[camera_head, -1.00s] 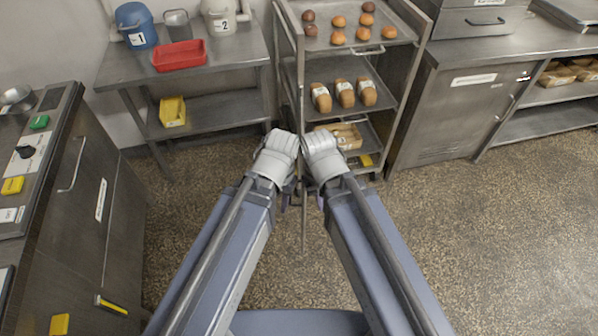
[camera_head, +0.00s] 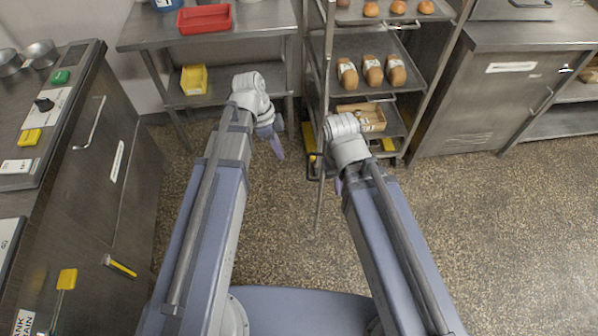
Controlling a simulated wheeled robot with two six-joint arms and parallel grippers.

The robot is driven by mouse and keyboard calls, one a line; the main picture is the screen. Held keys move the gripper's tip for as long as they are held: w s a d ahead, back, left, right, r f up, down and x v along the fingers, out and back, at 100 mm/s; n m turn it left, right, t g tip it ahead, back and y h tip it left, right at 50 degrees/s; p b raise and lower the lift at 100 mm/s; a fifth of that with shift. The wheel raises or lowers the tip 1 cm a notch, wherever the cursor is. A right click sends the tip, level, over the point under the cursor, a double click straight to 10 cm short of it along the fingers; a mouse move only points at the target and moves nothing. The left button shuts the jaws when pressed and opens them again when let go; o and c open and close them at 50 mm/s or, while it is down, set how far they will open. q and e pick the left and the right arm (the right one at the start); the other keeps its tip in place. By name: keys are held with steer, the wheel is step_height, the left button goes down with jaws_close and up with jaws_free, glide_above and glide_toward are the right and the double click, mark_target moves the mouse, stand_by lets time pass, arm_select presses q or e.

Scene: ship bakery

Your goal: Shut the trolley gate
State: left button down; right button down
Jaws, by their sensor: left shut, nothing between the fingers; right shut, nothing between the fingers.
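The metal trolley (camera_head: 420,102) stands at the top centre, its front towards me. A thin upright bar (camera_head: 319,205), seemingly the trolley gate seen edge-on, stands out from the trolley's left front side towards me, so the gate looks open. My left gripper (camera_head: 277,147) is shut and empty, left of this bar and apart from it. My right gripper (camera_head: 338,186) is shut and empty, just right of the bar. Its fingers are mostly hidden behind my wrist, and I cannot tell if it touches the gate.
A steel cabinet (camera_head: 490,100) stands right. The floor (camera_head: 490,230) at right is clear.

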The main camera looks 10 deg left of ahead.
arm_select(q)
steer(key=w+a+m, duration=0.1)
steer(key=w+a+m+h, duration=0.1)
steer(key=m, duration=0.1)
steer(key=shift+f, duration=0.2)
steer(key=s+d+f+b, duration=0.1)
steer(key=d+f+b, duration=0.6)
steer(key=f+b, duration=0.2)
steer(key=shift+s+d+f+b, duration=0.15)
steer(key=shift+d+b, duration=0.1)
steer(key=shift+b, duration=0.15)
steer(key=shift+d, duration=0.1)
